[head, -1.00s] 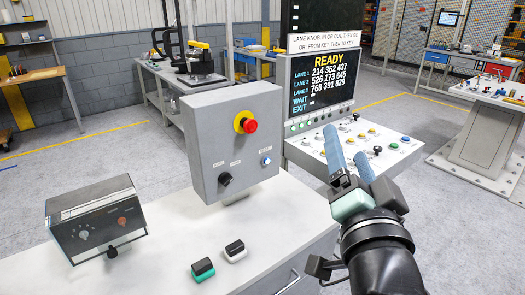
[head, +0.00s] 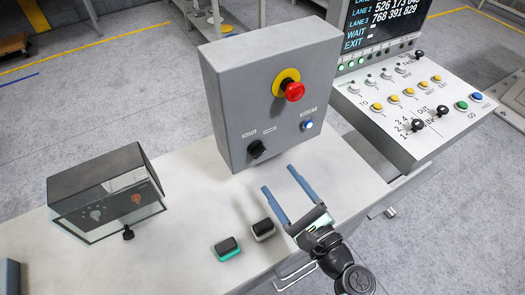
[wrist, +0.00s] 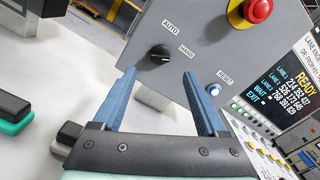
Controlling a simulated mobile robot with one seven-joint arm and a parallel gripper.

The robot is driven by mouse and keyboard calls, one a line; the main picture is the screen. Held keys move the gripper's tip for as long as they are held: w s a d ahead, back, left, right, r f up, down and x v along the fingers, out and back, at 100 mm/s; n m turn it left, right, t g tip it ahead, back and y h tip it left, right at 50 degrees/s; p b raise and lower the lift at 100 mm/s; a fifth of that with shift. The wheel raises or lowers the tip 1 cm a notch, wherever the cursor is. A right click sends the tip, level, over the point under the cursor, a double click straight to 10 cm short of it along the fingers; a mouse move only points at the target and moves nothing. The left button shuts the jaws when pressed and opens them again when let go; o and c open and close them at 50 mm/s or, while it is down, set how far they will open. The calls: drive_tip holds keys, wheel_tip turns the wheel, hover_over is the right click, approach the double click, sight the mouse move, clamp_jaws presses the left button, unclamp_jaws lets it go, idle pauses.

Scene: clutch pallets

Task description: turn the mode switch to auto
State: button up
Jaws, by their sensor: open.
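The mode switch (head: 257,149) is a black knob low on the left of the front of a grey control box (head: 222,119). In the wrist view the knob (wrist: 159,52) shows beyond my fingertips, near labels reading AUTO and HAND. I cannot tell for sure which label its pointer faces. My gripper (head: 278,178) has two blue fingers spread apart with nothing between them. It is in front of the box, below and to the right of the knob in the head view, and apart from it. In the wrist view my gripper (wrist: 158,73) points toward the knob.
A red stop button (head: 294,91) on a yellow disc and a blue RESET button (head: 308,125) share the panel. A clear-fronted case (head: 108,192) stands left. A green-based block (head: 227,248) and white-based block (head: 263,230) lie near my gripper. A lane console (head: 400,110) stands right.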

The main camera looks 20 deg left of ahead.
sight(260, 154)
drive_tip(key=p+x, duration=0.1)
drive_tip(key=x, duration=0.7)
drive_tip(key=shift+w+a, duration=0.25)
clamp_jaws()
